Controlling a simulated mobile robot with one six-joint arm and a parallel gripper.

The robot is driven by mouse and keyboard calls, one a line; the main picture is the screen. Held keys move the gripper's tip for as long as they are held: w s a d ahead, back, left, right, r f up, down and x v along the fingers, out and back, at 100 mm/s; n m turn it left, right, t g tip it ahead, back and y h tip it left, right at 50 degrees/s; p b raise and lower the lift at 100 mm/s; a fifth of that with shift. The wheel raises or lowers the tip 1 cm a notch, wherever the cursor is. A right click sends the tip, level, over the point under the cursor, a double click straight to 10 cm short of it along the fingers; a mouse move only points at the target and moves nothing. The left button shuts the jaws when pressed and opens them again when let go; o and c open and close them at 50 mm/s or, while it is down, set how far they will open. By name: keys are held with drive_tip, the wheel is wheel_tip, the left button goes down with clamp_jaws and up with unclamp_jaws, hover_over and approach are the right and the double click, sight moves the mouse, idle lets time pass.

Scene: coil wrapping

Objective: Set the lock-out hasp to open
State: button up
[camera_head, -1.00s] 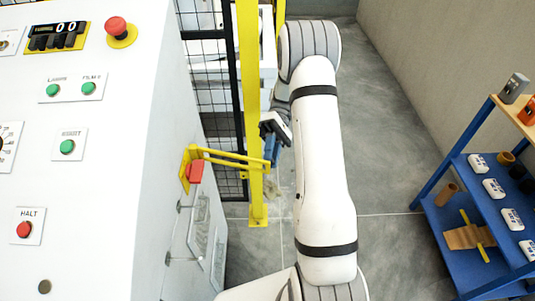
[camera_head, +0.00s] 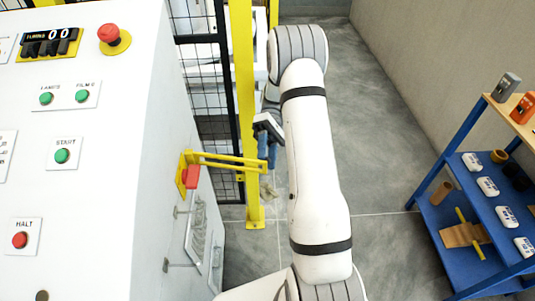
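The lock-out hasp (camera_head: 225,161) is a yellow bracket on the side of the white cabinet, with a red block (camera_head: 191,176) at its base. Its yellow bars stick out to the right from the cabinet side, past the edge of the yellow post. My gripper (camera_head: 267,155), with blue fingers, is at the outer end of these bars, left of my white arm. The fingers overlap the bar's end in the picture. I cannot tell whether they touch it or grip it, as they are small and partly hidden.
The white control cabinet (camera_head: 100,190) with buttons fills the left. A yellow post (camera_head: 243,80) and black mesh fence (camera_head: 203,110) stand behind the hasp. A blue shelf (camera_head: 425,195) with small items stands at right. Grey floor (camera_head: 375,170) is clear between my arm and the shelf.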

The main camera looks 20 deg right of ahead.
drive_tip(key=shift+r, duration=0.1)
drive_tip(key=p+v, duration=0.7)
drive_tip(key=p, duration=1.1)
drive_tip(key=shift+w, duration=0.2)
drive_tip(key=shift+d+r+p, duration=0.15)
drive_tip(key=shift+p, duration=0.35)
drive_tip(key=shift+w+f, duration=0.15)
drive_tip(key=shift+f, duration=0.05)
drive_tip(key=shift+c, duration=0.5)
